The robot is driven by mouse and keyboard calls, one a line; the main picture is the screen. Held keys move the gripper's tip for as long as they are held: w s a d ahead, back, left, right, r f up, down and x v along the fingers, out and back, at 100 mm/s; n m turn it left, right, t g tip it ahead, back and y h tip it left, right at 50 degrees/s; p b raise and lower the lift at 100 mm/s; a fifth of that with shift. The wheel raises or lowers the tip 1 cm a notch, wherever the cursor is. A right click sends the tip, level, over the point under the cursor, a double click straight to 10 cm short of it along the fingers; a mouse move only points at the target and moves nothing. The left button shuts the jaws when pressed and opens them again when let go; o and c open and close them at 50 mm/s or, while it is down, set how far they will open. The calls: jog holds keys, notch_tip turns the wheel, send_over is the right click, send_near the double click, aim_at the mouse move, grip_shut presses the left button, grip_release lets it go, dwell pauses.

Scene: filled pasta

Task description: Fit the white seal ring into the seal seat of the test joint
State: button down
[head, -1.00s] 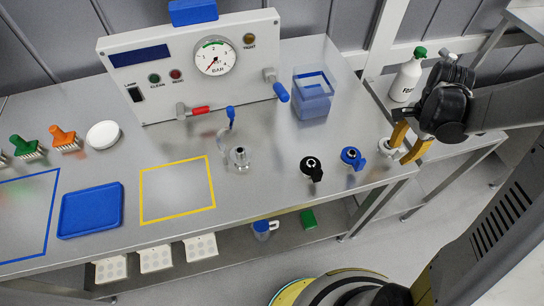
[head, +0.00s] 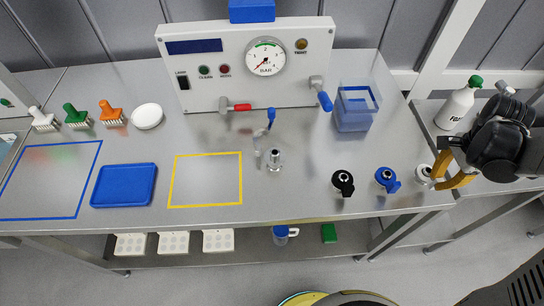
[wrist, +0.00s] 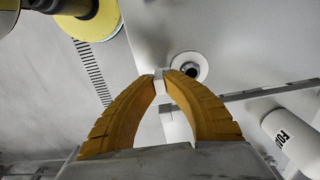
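The white seal ring (head: 424,173) is at the right end of the bench, seated around a small upright post. It also shows in the wrist view (wrist: 187,67) as a pale ring with a dark centre. My gripper (head: 440,178) is beside it; its yellow fingertips (wrist: 161,80) come close together on a pale tab at the ring's side. Firm contact is hard to confirm. The metal test joint (head: 275,160) stands upright on the bench below the gauge panel. Its seal seat is too small to make out.
A black ring (head: 342,183) and a blue ring (head: 387,179) stand left of the white one. A clear blue container (head: 355,108) is behind. The gauge panel (head: 250,70) backs the test joint. The bench between joint and black ring is clear.

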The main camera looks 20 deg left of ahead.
jog(key=shift+r+p, duration=0.45)
jog(key=shift+r, duration=0.2)
dwell(0.9)
jog(key=shift+r+p, duration=1.9)
jog(key=shift+r, duration=0.75)
jog(key=shift+a, duration=0.1)
